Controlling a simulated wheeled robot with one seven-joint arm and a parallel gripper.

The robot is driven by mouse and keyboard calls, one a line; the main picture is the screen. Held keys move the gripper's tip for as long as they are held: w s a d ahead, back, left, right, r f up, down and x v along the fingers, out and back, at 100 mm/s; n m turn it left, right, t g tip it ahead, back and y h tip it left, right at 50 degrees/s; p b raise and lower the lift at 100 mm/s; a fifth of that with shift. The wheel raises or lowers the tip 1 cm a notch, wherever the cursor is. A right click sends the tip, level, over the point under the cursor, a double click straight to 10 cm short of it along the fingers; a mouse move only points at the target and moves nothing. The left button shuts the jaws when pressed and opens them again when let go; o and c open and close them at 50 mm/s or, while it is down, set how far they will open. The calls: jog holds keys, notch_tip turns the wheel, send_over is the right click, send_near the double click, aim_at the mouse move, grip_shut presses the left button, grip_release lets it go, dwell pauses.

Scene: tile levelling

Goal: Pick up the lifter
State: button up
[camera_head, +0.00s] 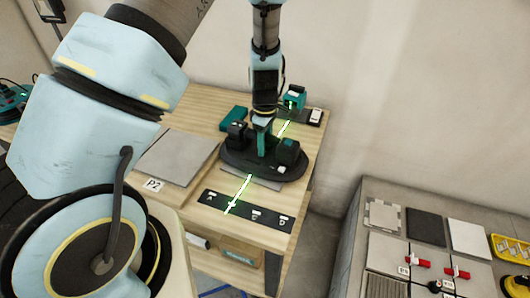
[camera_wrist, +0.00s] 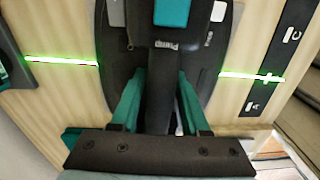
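The lifter (camera_head: 236,165) is a dark oval plate with blocky black parts on top, on the wooden table. It also fills the middle of the wrist view (camera_wrist: 118,78), its dark handle (camera_wrist: 161,100) running up the picture. My gripper (camera_head: 263,150) points down over the lifter's middle. In the wrist view its teal fingers (camera_wrist: 162,85) stand on either side of the handle, with narrow gaps seeming to show between. The gripper looks open around the handle. The lifter's underside is hidden.
A grey tile (camera_head: 178,155) lies left of the lifter, by a P2 label (camera_head: 153,185). A black lettered strip (camera_head: 240,209) lies in front. A teal laser device (camera_head: 294,99) casts a green line across the table. A grey bench (camera_head: 350,235) with tiles stands at the right.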

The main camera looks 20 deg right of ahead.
grip_shut()
jog(key=shift+r, duration=0.15)
dwell(0.4)
notch_tip(320, 180, up, 10)
jog(key=shift+f+b, duration=0.25)
jog(key=shift+b, duration=0.8)
notch_tip(320, 180, up, 7)
jog(key=p, duration=0.5)
jog(key=shift+f, duration=0.15)
